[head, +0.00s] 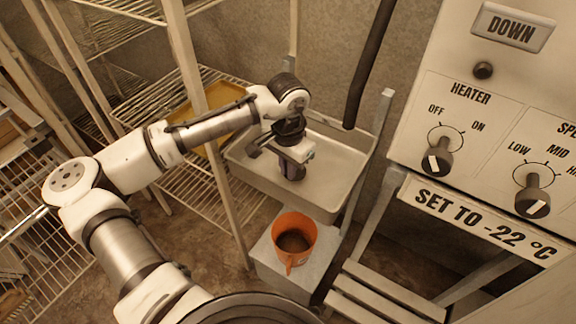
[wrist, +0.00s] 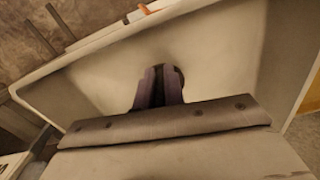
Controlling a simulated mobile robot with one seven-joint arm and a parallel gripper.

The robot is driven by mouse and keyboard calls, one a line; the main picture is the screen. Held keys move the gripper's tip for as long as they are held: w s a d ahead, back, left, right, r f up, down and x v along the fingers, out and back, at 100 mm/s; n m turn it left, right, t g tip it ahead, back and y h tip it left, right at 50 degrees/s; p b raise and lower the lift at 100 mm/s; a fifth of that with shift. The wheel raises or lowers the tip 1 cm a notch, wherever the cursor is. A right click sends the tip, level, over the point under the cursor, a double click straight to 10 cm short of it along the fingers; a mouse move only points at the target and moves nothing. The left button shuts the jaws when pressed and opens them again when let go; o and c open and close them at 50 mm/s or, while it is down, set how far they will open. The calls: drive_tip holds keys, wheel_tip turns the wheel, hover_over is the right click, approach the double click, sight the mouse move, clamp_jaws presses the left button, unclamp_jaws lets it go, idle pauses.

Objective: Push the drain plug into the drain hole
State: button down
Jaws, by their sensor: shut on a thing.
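My gripper (head: 292,172) reaches down into the pale metal sink basin (head: 345,160), low over its floor. In the wrist view, its two dark fingers (wrist: 158,86) are close together and point at the basin floor. The gripper is shut on the drain plug, which is mostly hidden by the fingers. A dark round edge (wrist: 180,76) shows just behind the fingertips; I cannot tell whether it is the plug or the drain hole. No separate drain hole is clear in either view.
An orange cup (head: 294,238) with dark contents stands on a grey block in front of the basin. Wire shelves (head: 180,110) stand at left. A control panel (head: 500,130) with knobs is at right, above a slatted stool (head: 385,290). A dark pipe (head: 368,65) hangs behind the basin.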

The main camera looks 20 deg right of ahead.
drive_tip(key=shift+f, duration=0.6)
idle(0.7)
idle(0.3)
drive_tip(key=c, duration=1.4)
unclamp_jaws()
